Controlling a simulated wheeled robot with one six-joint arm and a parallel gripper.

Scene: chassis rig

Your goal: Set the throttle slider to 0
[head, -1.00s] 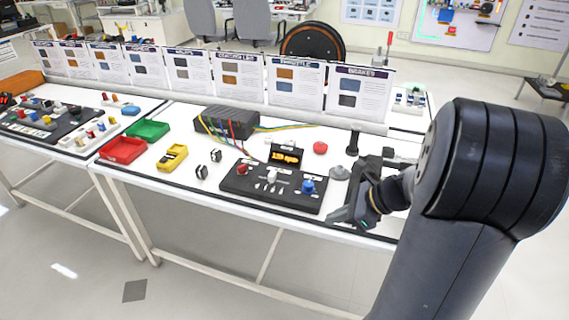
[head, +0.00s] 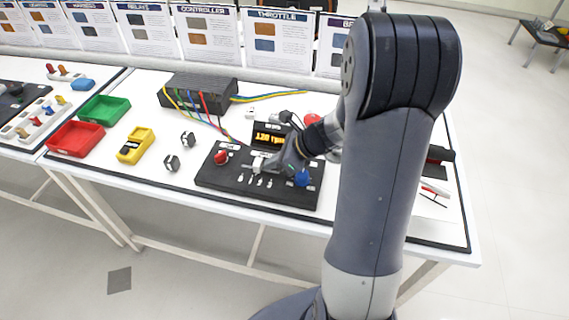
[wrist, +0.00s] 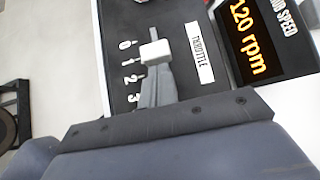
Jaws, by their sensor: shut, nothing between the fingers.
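The throttle slider's white cap (wrist: 155,52) sits beside the scale in the wrist view, between the 0 and 1 marks. The THROTTLE label (wrist: 199,52) is to its right. My gripper (wrist: 157,88) is shut and empty, its fingertips right at the cap on the side of the higher numbers; I cannot tell whether they touch. The fingers hide part of the slider track. The speed display (wrist: 250,40) reads 120 rpm. In the head view my gripper (head: 277,166) is low over the black control panel (head: 215,181), and the slider is partly hidden.
A red knob (head: 221,157) and a blue knob (head: 302,178) stand on the panel, with several small toggles between. Behind are a black box (head: 197,90) with coloured wires.

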